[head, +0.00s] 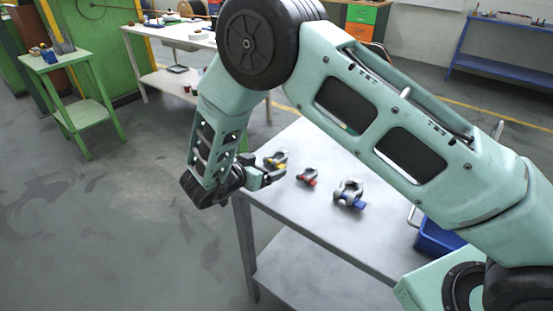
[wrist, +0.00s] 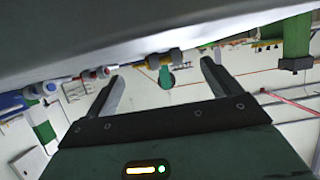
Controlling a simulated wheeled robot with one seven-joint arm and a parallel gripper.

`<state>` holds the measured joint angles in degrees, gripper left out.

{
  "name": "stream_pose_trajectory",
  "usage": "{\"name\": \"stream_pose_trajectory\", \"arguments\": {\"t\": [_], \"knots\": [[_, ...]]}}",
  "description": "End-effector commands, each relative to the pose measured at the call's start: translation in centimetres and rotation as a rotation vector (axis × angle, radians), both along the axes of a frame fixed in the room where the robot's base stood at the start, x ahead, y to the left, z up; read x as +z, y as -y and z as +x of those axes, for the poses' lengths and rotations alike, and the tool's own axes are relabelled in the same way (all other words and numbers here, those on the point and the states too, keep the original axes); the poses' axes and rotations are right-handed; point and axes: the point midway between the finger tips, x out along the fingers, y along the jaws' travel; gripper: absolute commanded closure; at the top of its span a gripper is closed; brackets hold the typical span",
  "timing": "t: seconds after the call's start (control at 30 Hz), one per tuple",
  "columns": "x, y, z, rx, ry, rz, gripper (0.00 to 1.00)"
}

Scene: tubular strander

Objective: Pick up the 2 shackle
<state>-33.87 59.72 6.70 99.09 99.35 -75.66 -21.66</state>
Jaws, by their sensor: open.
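Three shackles lie on the grey table (head: 310,222) in the head view: one with a yellow pin (head: 276,159), one with a red pin (head: 308,176) and a larger one with a blue pin (head: 349,193). I cannot read a number on any. My gripper (head: 263,171) is open and empty at the table's left edge, closest to the yellow-pin shackle. In the wrist view, the open fingers (wrist: 162,80) point toward the yellow-pin shackle (wrist: 163,58), which appears between and beyond the tips. The red-pin (wrist: 96,73) and blue-pin (wrist: 42,90) shackles show to the left.
A blue bin (head: 436,240) is at the table's right side, partly hidden by my arm. A green stand (head: 65,60) and a white bench (head: 180,38) are farther back. The floor left of the table is clear.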

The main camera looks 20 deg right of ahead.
Motion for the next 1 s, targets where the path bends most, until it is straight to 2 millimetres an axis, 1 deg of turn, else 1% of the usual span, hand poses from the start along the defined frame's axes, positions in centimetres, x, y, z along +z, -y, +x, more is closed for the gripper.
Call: {"name": "stream_pose_trajectory", "arguments": {"t": [0.1,0.2,0.3,0.47,0.5,0.57,0.6,0.7,0.9,1.0], "knots": [[-0.1,1.7,0.7,-0.002,-0.001,-0.002,0.11],[-0.9,2.8,1.5,-0.001,-0.001,-0.002,0.11],[-1.2,3.3,1.8,-0.001,-0.001,-0.001,0.11],[-1.3,3.2,1.8,0.000,0.000,0.000,0.11],[-1.3,3.2,1.8,0.000,0.000,0.000,0.16],[-1.3,3.2,1.8,0.000,0.000,0.000,0.33],[-1.3,3.2,1.8,0.000,0.000,0.000,0.44],[-1.3,3.2,1.8,0.000,0.000,0.000,0.70],[-1.2,3.2,1.9,0.000,0.001,0.000,0.69],[-0.8,3.2,1.9,0.000,0.003,0.000,0.69]]}}
